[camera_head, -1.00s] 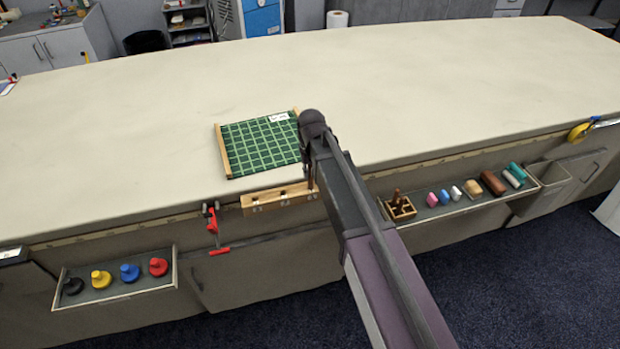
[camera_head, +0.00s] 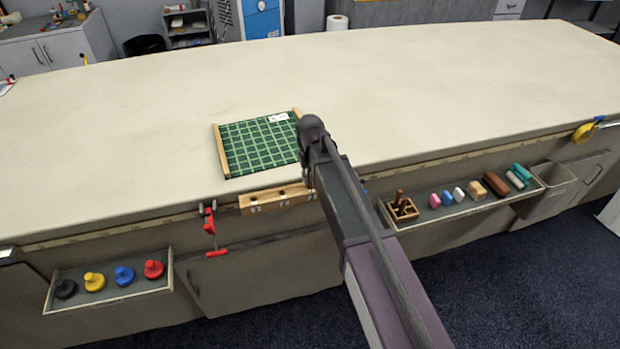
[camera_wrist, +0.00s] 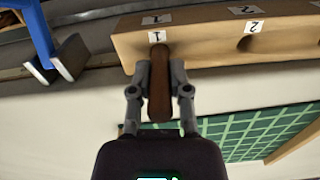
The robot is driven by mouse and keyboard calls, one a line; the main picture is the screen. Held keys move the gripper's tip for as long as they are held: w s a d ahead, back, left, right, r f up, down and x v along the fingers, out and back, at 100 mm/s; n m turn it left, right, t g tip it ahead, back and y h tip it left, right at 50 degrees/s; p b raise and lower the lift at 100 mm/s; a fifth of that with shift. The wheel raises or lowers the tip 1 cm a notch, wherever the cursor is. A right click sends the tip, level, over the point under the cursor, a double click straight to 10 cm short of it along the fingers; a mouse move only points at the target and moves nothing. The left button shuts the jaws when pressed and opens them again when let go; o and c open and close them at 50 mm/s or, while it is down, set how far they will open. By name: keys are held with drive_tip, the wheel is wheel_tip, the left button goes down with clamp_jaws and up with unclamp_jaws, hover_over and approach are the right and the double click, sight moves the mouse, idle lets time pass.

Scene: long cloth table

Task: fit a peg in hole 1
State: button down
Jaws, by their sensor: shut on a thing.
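The wooden block (camera_head: 265,199) is on the table's front edge, with holes in its face. In the wrist view the block (camera_wrist: 195,38) shows labels 1 and 2 above holes. My gripper (camera_wrist: 160,85) is shut on a brown peg (camera_wrist: 160,90). The peg's far end meets the block just under label 1 and covers hole 1. I cannot tell whether its tip is inside the hole or only in front of it. In the head view my arm's end (camera_head: 308,178) is at the block's right end, and the peg is hidden.
A red clamp (camera_head: 210,222) is left of the block; a blue clamp (camera_wrist: 42,40) shows beside label 1. A green mat (camera_head: 258,143) lies behind the block. A peg holder (camera_head: 402,208) and a tray of coloured pieces (camera_head: 468,202) are right. Knobs (camera_head: 124,276) sit in a left tray.

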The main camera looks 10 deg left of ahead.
drive_tip(key=shift+f, duration=0.25)
drive_tip(key=c, duration=0.6)
unclamp_jaws()
drive_tip(key=shift+r, duration=0.1)
drive_tip(key=shift+r, duration=0.15)
wheel_tip(320, 180, up, 12)
drive_tip(key=p, duration=1.2)
drive_tip(key=s+d+m, duration=0.1)
drive_tip(key=s+d, duration=0.3)
drive_tip(key=d, duration=0.7)
drive_tip(key=s+d+m, duration=0.2)
drive_tip(key=s+d, duration=0.3)
drive_tip(key=d, duration=0.7)
drive_tip(key=s+d+m, duration=0.2)
drive_tip(key=s+d, duration=0.3)
drive_tip(key=d, duration=0.7)
drive_tip(key=shift+s, duration=0.1)
